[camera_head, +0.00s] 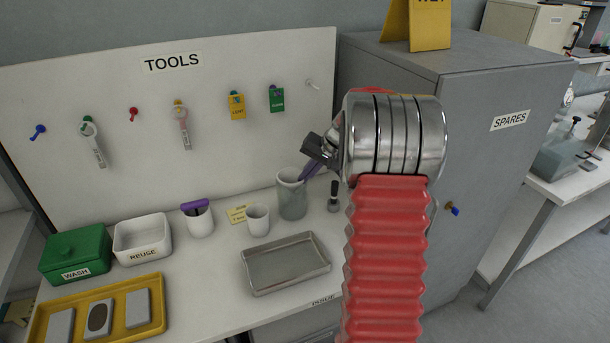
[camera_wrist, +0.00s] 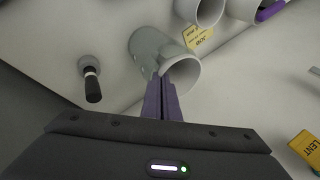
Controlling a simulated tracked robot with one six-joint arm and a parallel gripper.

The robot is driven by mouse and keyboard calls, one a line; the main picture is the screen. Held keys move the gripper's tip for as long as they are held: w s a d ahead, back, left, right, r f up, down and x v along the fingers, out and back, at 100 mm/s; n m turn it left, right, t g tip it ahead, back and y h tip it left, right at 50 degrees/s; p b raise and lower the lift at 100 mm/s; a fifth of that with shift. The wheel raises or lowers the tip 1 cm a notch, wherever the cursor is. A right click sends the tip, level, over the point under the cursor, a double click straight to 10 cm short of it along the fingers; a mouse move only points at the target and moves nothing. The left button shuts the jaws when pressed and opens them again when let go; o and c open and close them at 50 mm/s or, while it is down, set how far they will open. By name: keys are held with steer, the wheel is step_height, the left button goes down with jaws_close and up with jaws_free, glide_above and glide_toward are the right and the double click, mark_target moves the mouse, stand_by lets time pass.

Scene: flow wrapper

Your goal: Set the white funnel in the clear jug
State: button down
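The clear jug (camera_head: 291,198) stands upright on the white bench, below the tool board. It looks greyish and see-through. In the wrist view the jug (camera_wrist: 148,45) has its mouth towards me. My gripper (camera_head: 308,170) is at the jug's right rim, pointing down and left. In the wrist view its purple fingers (camera_wrist: 161,78) lie side by side, closed together, overlapping the jug's rim. I see nothing held between them, and cannot tell whether they touch the jug. I cannot make out a white funnel in either view.
A white cup (camera_head: 258,221) and a sticky note (camera_head: 236,214) are left of the jug. A dark-handled tool (camera_head: 333,196) stands close on its right. A metal tray (camera_head: 287,264) lies in front. The grey SPARES cabinet (camera_head: 460,120) rises on the right.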

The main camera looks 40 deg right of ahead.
steer(key=c, duration=2.5)
jaws_free()
steer(key=o, duration=0.5)
steer(key=shift+o, duration=0.3)
steer(key=o, duration=0.4)
steer(key=shift+r, duration=0.1)
steer(key=shift+r, duration=3.95)
